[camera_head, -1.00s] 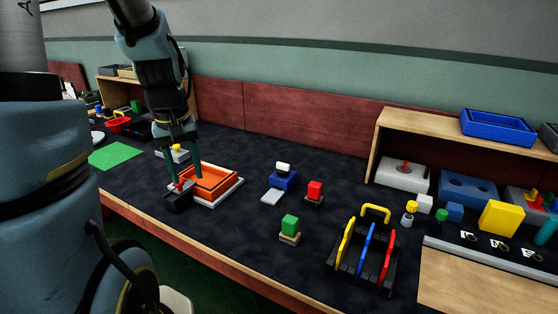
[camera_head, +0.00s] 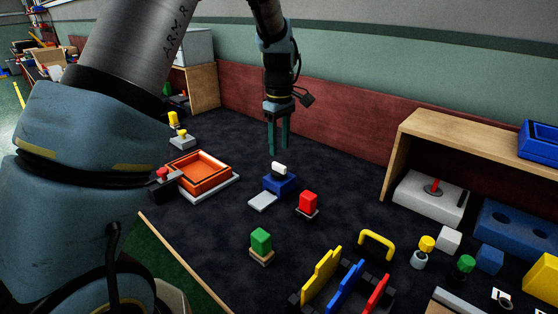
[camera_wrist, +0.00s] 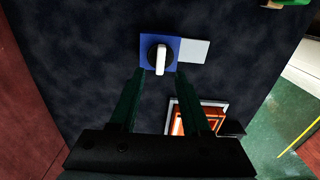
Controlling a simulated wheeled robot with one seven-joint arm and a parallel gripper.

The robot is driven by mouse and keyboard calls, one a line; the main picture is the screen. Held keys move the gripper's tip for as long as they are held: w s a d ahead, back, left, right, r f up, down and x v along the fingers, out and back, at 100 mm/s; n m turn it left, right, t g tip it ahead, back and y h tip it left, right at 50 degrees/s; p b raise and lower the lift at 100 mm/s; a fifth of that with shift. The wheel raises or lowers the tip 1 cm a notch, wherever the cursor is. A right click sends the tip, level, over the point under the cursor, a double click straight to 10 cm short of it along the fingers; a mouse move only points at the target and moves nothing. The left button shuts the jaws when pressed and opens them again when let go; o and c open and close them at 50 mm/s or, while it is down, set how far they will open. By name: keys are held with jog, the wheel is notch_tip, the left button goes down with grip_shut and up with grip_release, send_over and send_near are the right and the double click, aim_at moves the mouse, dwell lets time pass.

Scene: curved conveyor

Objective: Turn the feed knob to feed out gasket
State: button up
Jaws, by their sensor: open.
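The feed knob is a white bar-shaped handle (camera_head: 279,168) on top of a blue box (camera_head: 283,187). A flat light-grey plate (camera_head: 263,201) lies in front of the box and looks bare. My gripper (camera_head: 278,150) points down above the knob, open and empty. In the wrist view the white knob (camera_wrist: 161,58) sits on a round dark base on the blue box (camera_wrist: 145,45), just beyond and between my fingertips (camera_wrist: 160,72). The fingers are apart from it. The grey plate (camera_wrist: 194,52) is to its right there. I see no gasket.
An orange tray (camera_head: 222,174) with a red-knobbed block stands to the left. A red block (camera_head: 308,202) and a green block (camera_head: 261,240) stand nearby. A rack with coloured plates (camera_head: 346,287) is at the front. A wooden shelf (camera_head: 440,128) is at right.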

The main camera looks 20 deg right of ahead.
aim_at(279, 164)
notch_tip(279, 164, down, 6)
jog(key=shift+f+p, duration=0.1)
jog(key=shift+p, duration=0.25)
grip_shut()
dwell(0.5)
